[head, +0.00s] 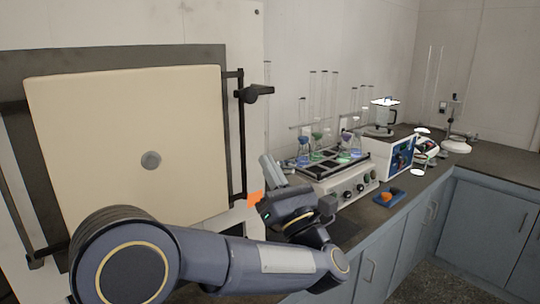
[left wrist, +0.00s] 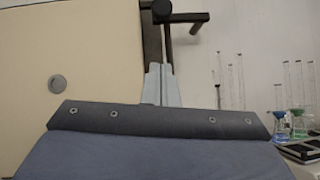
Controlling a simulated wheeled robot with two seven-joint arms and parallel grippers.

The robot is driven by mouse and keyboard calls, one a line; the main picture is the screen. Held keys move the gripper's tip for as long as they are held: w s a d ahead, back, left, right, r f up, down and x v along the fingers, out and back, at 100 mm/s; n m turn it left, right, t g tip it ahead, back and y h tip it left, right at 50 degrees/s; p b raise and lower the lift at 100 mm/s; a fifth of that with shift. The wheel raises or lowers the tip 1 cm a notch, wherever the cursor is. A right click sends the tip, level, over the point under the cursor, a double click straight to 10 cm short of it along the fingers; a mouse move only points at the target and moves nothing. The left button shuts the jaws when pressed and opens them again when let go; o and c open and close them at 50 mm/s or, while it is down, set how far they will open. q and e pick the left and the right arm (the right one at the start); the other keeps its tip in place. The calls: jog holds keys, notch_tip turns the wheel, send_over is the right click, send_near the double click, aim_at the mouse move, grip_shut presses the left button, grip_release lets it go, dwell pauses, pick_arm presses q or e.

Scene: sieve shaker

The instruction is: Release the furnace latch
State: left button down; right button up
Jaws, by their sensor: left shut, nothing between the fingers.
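The furnace door (head: 120,140) is a large cream panel with a grey round disc in its middle, and it looks closed against its dark frame. The furnace latch (head: 255,93) is a black handle on the dark bar at the door's upper right. In the left wrist view the latch (left wrist: 180,17) shows at the top, beyond the fingertips. My left gripper (head: 267,160) is shut and empty, with its fingers pointing up, below the latch and apart from it. In the left wrist view its two grey fingers (left wrist: 161,70) are together. My right gripper is not in view.
An orange piece (head: 255,198) shows beside my left gripper; what it is I cannot tell. The shaker (head: 340,185) with flasks stands on the dark counter to the right.

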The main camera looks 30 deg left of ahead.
pick_arm(q)
jog(key=w+a+r+p, duration=0.3)
jog(key=a+r+p, duration=0.2)
jog(key=r, duration=0.3)
jog(key=shift+w+a+r, duration=0.25)
jog(key=shift+w, duration=0.1)
